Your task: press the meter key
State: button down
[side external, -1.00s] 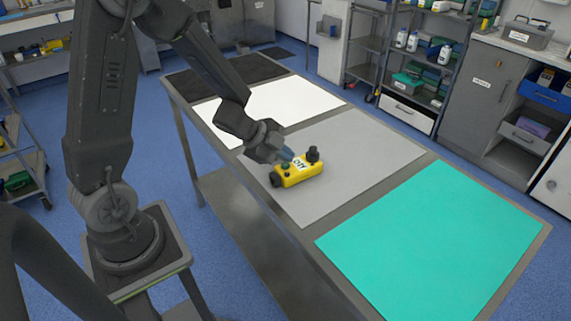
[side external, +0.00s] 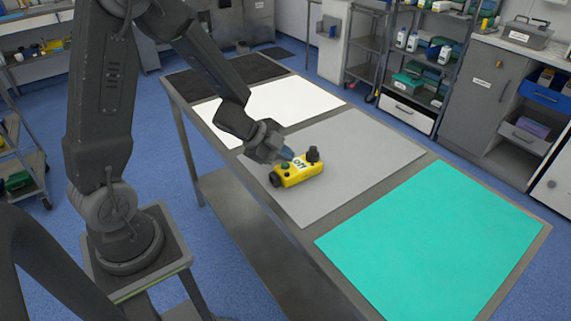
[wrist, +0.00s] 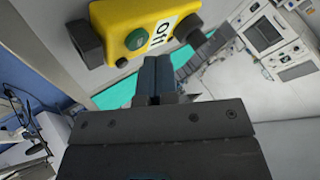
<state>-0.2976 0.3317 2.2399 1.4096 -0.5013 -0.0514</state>
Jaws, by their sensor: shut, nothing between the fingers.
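The yellow meter (side external: 308,172) lies on the grey mat, with a green round key (side external: 286,165), a white label and dark knobs at its ends. In the wrist view the meter (wrist: 120,17) is at the top, with its green key (wrist: 136,39) in plain sight. In the wrist view my gripper's fingertips (wrist: 157,60) show just below the label and right of the key. I cannot tell whether they touch the meter.
The grey mat (side external: 375,150) is clear around the meter. A white sheet (side external: 285,100) and a black mat (side external: 225,74) lie at the left of the table, a teal sheet (side external: 440,240) at the right. Shelves and cabinets (side external: 480,90) stand behind the table.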

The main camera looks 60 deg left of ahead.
aim_at(285, 166)
jog(key=shift+f, duration=0.15)
dwell(0.4)
jog(key=shift+f, duration=0.4)
dwell(0.4)
jog(key=shift+r, duration=0.6)
jog(key=shift+r, duration=3)
